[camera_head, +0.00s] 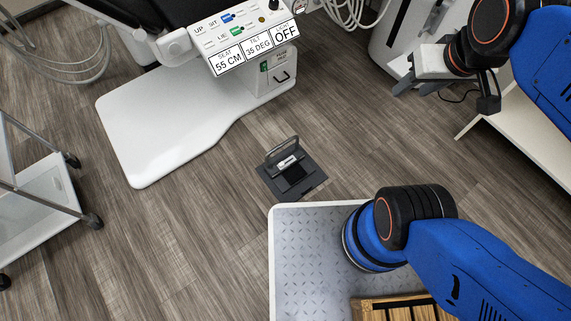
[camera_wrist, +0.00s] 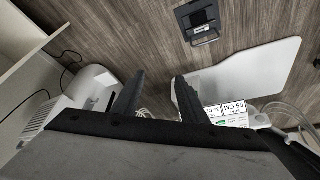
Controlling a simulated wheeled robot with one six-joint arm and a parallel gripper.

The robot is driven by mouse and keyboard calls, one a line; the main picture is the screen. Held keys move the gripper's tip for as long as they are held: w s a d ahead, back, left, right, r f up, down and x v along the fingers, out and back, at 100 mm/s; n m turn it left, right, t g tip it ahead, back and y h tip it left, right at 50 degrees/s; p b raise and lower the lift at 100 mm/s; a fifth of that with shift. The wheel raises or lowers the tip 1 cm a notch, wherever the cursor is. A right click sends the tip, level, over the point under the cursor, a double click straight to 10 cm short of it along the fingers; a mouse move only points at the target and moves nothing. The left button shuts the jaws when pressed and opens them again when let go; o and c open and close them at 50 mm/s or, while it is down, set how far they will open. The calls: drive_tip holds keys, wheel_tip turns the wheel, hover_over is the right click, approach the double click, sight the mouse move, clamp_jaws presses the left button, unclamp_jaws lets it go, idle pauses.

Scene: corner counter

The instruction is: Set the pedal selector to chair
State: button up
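A dark grey floor unit (camera_head: 310,182) with a raised flap lies on the wood floor at the middle of the head view. A pale part shows by its flap; any marking is too small to read. It also shows at the top of the wrist view (camera_wrist: 200,17). The white chair column (camera_head: 268,85) carries a green mark and a black handle. I cannot tell which of these is the pedal selector, or its setting. My gripper (camera_head: 412,88) is at the upper right of the head view, apart from both. Its fingers (camera_wrist: 157,88) are spread and empty in the wrist view.
The chair's control panel (camera_head: 240,35) reads 55 CM, 35 DEG and OFF. A white base plate (camera_head: 150,130) spreads over the floor. A wheeled cart (camera_head: 45,190) stands at left, a white counter (camera_head: 525,130) at right.

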drive_tip(key=w+a+f+n+g, duration=0.15)
drive_tip(key=w+a+f, duration=0.4)
drive_tip(key=w, duration=0.55)
drive_tip(key=n+g, duration=0.3)
drive_tip(key=n, duration=0.2)
hover_over(281, 164)
wheel_tip(281, 164, down, 45)
wheel_tip(281, 164, down, 16)
drive_tip(key=shift+d+r, duration=0.1)
